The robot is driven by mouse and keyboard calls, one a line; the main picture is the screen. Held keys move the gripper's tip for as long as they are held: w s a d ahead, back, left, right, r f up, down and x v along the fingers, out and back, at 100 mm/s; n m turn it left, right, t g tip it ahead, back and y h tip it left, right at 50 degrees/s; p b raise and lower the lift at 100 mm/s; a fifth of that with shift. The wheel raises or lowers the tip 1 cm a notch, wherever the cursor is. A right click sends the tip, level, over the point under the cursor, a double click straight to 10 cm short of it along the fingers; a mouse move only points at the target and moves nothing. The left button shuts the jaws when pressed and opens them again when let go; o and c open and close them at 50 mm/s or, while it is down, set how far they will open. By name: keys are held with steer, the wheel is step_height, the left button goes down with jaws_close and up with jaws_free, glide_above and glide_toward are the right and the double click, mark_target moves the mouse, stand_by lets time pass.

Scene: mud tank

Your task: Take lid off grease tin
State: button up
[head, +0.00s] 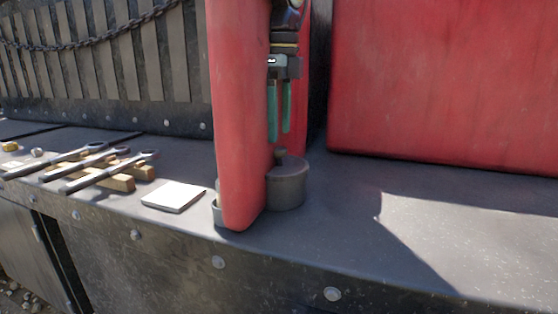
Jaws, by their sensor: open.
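The grease tin (287,190) is a round, dark grey tin on the dark metal ledge, right of a red upright panel that hides its left side. Its lid (292,166) is on top, with a small knob (281,155) standing up from it. My gripper (279,138) points down above the tin, with two green fingers apart and nothing seen between them. The fingertips are a little above the knob, and I see a gap there. The red panel partly covers my gripper's left side.
The red upright panel (238,120) stands close to the tin. A white square pad (174,196) lies left of it. Several spanners (95,160) rest on wooden blocks (118,182) farther left. A large red box (450,90) stands behind right. The ledge (350,220) is clear at right.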

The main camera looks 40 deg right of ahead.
mark_target(279, 148)
steer(key=shift+a+f+p, duration=0.1)
steer(key=shift+f+p, duration=0.3)
steer(key=shift+f, duration=1.5)
jaws_close()
